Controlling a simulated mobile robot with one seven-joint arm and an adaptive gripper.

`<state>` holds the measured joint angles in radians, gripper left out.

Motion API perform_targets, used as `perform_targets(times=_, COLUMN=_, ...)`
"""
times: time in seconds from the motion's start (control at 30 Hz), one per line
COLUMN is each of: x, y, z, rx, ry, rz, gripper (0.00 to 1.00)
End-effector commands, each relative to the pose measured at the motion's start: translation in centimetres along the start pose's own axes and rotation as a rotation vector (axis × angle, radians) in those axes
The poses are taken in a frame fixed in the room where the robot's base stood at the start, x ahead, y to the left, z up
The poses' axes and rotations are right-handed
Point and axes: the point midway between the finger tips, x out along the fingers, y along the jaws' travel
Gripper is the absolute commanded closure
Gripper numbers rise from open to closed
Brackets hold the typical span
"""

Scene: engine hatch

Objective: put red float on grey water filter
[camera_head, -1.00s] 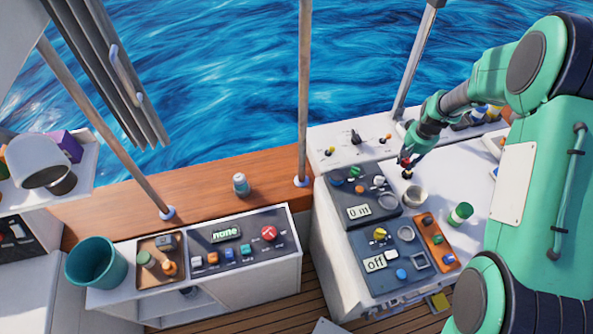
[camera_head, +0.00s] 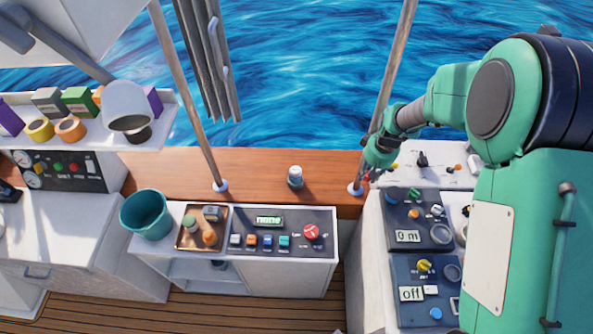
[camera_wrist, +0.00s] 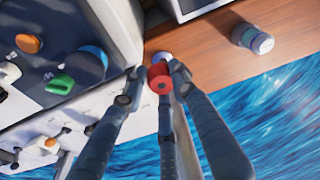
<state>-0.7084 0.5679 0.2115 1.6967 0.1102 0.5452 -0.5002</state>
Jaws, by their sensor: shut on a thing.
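My gripper (camera_wrist: 155,82) is shut on the red float (camera_wrist: 159,76), a small red cylinder with a dark centre hole, in the wrist view. In the head view my gripper (camera_head: 369,174) is beside the right pole, above the wooden ledge near the right console; the float is barely visible there. I cannot tell for sure which object is the grey water filter. A grey box (camera_head: 47,102) stands on the upper left shelf. A small grey canister with a pale top (camera_head: 295,178) stands on the wooden ledge, also in the wrist view (camera_wrist: 252,39), apart from my gripper.
The right console (camera_head: 400,285) has knobs and displays. A left control panel (camera_head: 275,260) has coloured buttons and a brown tray (camera_head: 182,240). A teal bucket (camera_head: 147,213) stands left of it. Poles rise from the wooden ledge (camera_head: 255,168), which has bare stretches.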

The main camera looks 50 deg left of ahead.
Motion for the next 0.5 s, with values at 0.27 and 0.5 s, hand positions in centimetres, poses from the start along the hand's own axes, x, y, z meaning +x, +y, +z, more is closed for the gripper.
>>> perform_targets(times=0.27, x=0.4, y=-10.2, z=-2.7, rx=-0.204, ry=0.001, rz=-0.029, gripper=0.86)
perform_targets(times=0.5, x=0.6, y=-17.5, z=-3.7, rx=-0.348, ry=0.001, rz=-0.05, gripper=0.86)
